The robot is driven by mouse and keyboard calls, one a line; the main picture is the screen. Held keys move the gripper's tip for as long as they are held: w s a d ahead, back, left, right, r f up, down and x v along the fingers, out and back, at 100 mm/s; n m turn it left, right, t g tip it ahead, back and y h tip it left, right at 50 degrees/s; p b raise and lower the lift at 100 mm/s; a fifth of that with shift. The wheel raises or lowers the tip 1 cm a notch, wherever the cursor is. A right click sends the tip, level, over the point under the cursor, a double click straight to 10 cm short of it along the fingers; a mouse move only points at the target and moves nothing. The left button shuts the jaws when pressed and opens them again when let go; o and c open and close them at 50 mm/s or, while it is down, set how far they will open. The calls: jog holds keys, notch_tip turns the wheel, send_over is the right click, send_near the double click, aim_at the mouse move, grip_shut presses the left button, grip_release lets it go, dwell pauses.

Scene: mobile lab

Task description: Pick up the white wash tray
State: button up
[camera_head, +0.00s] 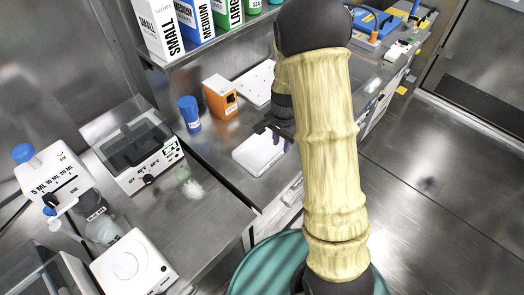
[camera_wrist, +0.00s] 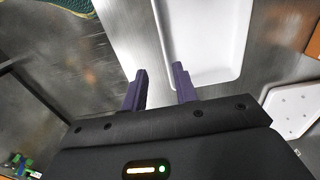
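The white wash tray (camera_head: 257,156) is a shallow rectangular tray lying flat on the steel bench, near the bench's front edge. In the wrist view the tray (camera_wrist: 212,40) runs up from the centre and out of the top of the picture. My gripper (camera_wrist: 161,70) is open, with two purple fingers apart. The right finger overlaps the tray near its lower left corner, and the left finger is outside its left edge. Whether either finger touches the tray cannot be told. In the head view my forearm and wrist partly hide the gripper and the tray's right side.
A white plate with holes (camera_wrist: 292,108) lies nearby. Glove boxes (camera_head: 193,20) stand on the shelf above.

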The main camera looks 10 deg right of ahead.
aim_at(262, 150)
jog(key=shift+a+f, duration=0.1)
jog(key=shift+f, duration=0.65)
jog(key=shift+f, duration=0.1)
jog(key=shift+w+a+f+p, duration=0.1)
jog(key=shift+a+f+p, duration=0.1)
jog(key=shift+f, duration=1.05)
jog(key=shift+w+a+f+p, duration=0.1)
jog(key=shift+f+p, duration=0.1)
jog(key=shift+f, duration=1.05)
grip_shut()
